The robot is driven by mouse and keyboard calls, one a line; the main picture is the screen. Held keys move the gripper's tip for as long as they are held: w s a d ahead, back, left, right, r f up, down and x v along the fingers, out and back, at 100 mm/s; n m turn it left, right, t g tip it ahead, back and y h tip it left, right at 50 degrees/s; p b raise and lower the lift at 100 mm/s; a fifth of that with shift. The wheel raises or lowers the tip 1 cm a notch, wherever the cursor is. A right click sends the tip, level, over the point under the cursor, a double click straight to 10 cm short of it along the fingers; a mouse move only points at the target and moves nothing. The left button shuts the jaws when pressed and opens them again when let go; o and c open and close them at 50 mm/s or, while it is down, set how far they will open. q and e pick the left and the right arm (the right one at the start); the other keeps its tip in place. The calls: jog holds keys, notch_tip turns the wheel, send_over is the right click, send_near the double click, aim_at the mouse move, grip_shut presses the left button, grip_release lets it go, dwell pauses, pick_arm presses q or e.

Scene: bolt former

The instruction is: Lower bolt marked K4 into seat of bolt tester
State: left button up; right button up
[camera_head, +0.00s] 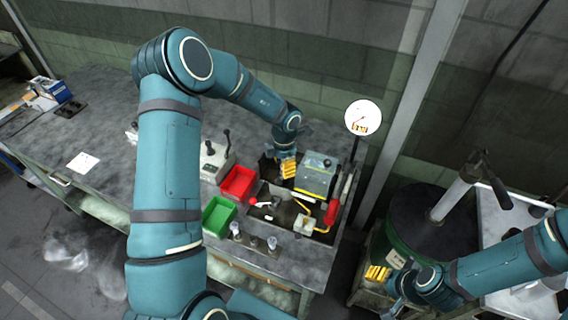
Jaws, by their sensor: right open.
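My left gripper (288,169) reaches down over the back of the dark tray on the bench, beside a grey-green box (315,178). Its fingers are small here, and I cannot see whether they are parted or hold anything. My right gripper (378,273) is open at the lower right, away from the bench and near a green drum. Several small bolt-like pieces (272,243) stand at the bench's front edge. No K4 mark is readable. I cannot tell for certain which device is the bolt tester, and its seat cannot be made out.
A red bin (238,183) and a green bin (219,216) stand left of the dark tray (322,236). A grey lever box (213,160) stands behind them. A round white dial (363,117) rises behind the tray. The green drum (405,236) stands right. The bench's left part is mostly clear.

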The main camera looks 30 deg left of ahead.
pick_arm(q)
notch_tip(320, 180, up, 12)
dwell(0.7)
jog(key=shift+s, duration=0.1)
dwell(0.4)
